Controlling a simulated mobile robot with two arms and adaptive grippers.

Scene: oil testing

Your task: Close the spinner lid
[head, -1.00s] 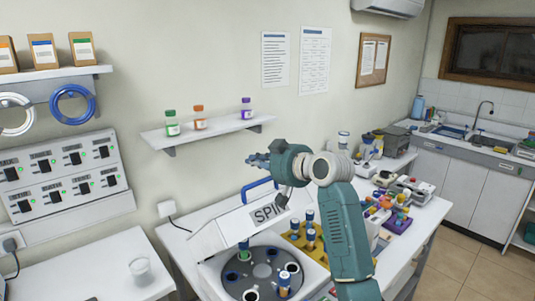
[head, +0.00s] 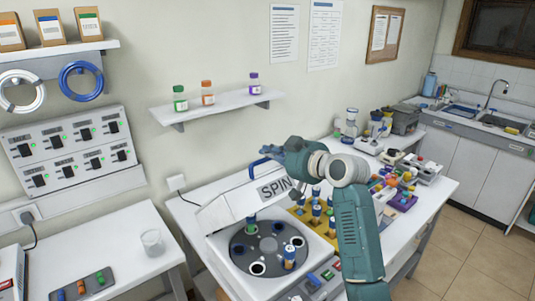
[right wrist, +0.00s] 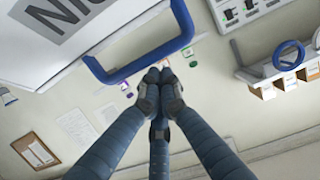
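The white spinner (head: 222,250) stands on the table with its lid (head: 232,207) tilted up and open, marked SPIN. Its round grey rotor (head: 268,247) shows, with a few tubes standing in it. The blue lid handle (head: 253,171) sticks up from the lid's upper edge; it also shows in the right wrist view (right wrist: 135,68). My right gripper (head: 270,150) is just above and beside the handle. In the right wrist view its fingers (right wrist: 160,78) are brought together, with nothing seen between them and the handle outside them. My left gripper is not in view.
A yellow rack (head: 322,222) with tubes stands right of the spinner, and several coloured items lie farther right. A wall shelf (head: 220,107) with small bottles is behind. A side table with a cup (head: 152,241) is at left.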

